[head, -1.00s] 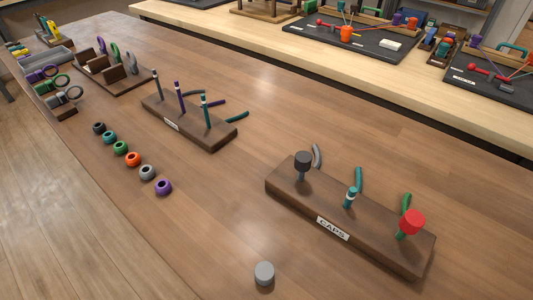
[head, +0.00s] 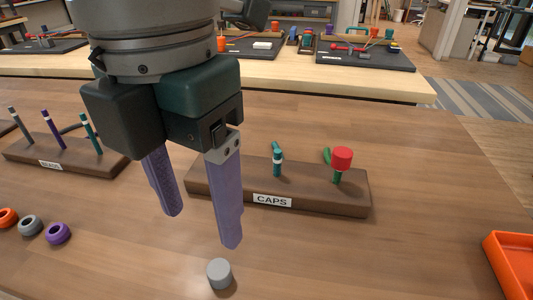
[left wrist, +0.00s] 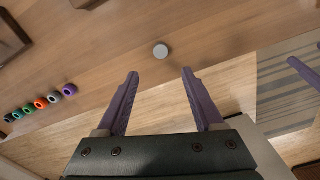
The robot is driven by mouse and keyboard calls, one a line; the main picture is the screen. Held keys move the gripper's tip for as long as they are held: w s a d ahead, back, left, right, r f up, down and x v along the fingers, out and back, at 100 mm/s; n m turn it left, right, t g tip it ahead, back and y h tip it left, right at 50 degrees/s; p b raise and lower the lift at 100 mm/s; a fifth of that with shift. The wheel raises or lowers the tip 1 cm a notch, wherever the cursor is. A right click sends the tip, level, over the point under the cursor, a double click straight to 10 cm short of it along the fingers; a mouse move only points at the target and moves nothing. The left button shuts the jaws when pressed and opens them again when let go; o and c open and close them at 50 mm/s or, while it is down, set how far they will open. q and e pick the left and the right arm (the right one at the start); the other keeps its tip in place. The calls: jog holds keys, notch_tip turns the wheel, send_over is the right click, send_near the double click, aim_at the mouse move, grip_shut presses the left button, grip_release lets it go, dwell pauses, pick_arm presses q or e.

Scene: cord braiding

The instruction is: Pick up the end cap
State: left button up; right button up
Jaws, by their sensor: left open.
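A small grey end cap (head: 219,273) stands on the bare wooden table, in front of the rack labelled CAPS (head: 352,204). It also shows in the left wrist view (left wrist: 160,51), just beyond the fingertips and between their lines. My left gripper (head: 202,230) is open and empty, with its purple fingers pointing down above the table, apart from the cap. The fingers also show spread in the left wrist view (left wrist: 160,74). A purple finger, apparently of my right gripper (left wrist: 305,72), shows at the right edge of that view; its opening cannot be seen.
The rack holds a red cap (head: 342,158) on a green cord and a teal cord (head: 277,163); my gripper hides its left part. Several coloured rings, including a purple one (head: 58,233), lie at left. An orange tray (head: 492,262) stands at right. Table right of the cap is clear.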

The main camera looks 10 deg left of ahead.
pick_arm(q)
jog(key=b, duration=0.1)
send_over(216, 271)
notch_tip(216, 271, down, 4)
jog(key=shift+f, duration=0.25)
notch_tip(216, 271, down, 5)
jog(key=shift+f+b, duration=0.1)
jog(key=shift+b, duration=0.55)
jog(key=shift+c, duration=0.4)
grip_shut()
